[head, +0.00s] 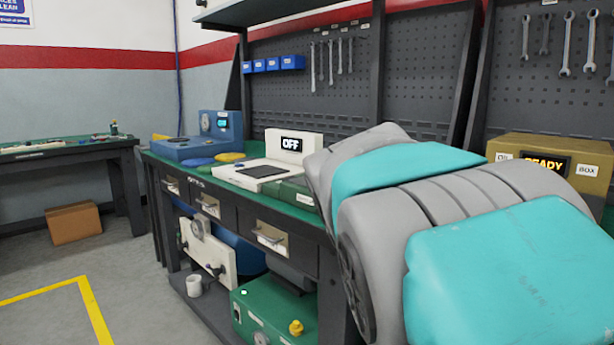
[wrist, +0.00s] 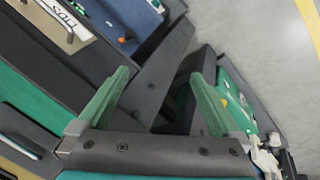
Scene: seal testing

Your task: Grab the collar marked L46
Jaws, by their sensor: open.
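I cannot make out a collar marked L46 in either view. My gripper (wrist: 160,80) shows in the wrist view with its two green fingers spread apart and nothing between them. Behind the fingers are dark bench parts and grey floor. In the head view my grey and turquoise arm fills the right side and hides part of the bench, and the gripper itself is not seen there.
A dark workbench with a green top (head: 308,201) carries a blue machine (head: 218,133), a white device reading OFF (head: 292,144) and a tan box reading READY (head: 548,155). Below are drawers (head: 271,238) and a green machine (head: 272,308).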

